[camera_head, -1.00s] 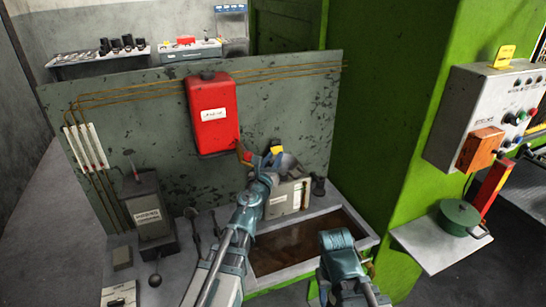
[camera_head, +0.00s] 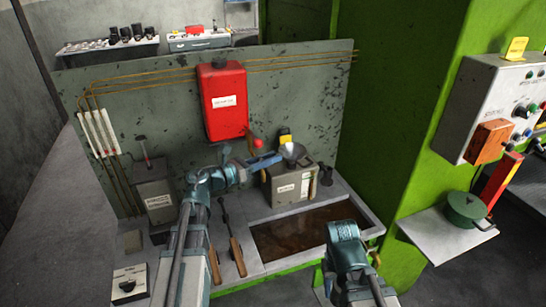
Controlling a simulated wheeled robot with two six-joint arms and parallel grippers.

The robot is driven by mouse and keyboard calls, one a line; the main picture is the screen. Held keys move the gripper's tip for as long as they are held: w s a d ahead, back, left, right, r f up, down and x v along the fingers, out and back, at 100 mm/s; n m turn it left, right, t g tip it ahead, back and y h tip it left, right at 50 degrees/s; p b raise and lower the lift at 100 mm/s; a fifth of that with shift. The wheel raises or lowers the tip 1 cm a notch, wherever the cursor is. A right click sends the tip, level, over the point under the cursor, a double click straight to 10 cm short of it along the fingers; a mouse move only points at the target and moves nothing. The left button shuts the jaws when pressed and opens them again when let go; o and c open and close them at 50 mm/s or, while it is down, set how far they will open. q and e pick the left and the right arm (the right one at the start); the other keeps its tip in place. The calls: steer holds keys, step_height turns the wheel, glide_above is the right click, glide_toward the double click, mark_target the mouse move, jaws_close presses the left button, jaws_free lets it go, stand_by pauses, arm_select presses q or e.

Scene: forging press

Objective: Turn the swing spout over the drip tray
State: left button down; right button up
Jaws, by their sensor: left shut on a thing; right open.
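The red tank (camera_head: 224,103) hangs on the grey-green panel, with a short brass spout (camera_head: 252,139) below its lower right corner. A red ball knob (camera_head: 258,143) shows beside the spout. My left gripper (camera_head: 272,158) is shut just under the knob, apparently on the spout's lower part; its jaws hide the exact contact. The drip tray (camera_head: 373,228), a rimmed basin with brown liquid, lies below and to the right. My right gripper (camera_head: 347,240) is open and empty in front of the tray's right end; its fingers are mostly hidden.
A grey box (camera_head: 292,188) with a metal funnel (camera_head: 292,150) and a yellow part stands behind the tray, close to my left gripper. Wooden-handled tools (camera_head: 237,255) lie left of the tray. A green pot (camera_head: 467,208) stands on a shelf at right.

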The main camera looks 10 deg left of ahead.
arm_select(q)
steer(key=shift+a, duration=0.1)
stand_by(0.5)
steer(key=c, duration=0.7)
jaws_free()
steer(key=shift+o, duration=0.2)
steer(key=shift+s, duration=0.1)
steer(key=v, duration=1.3)
steer(key=shift+a, duration=0.45)
steer(key=shift+s, duration=0.15)
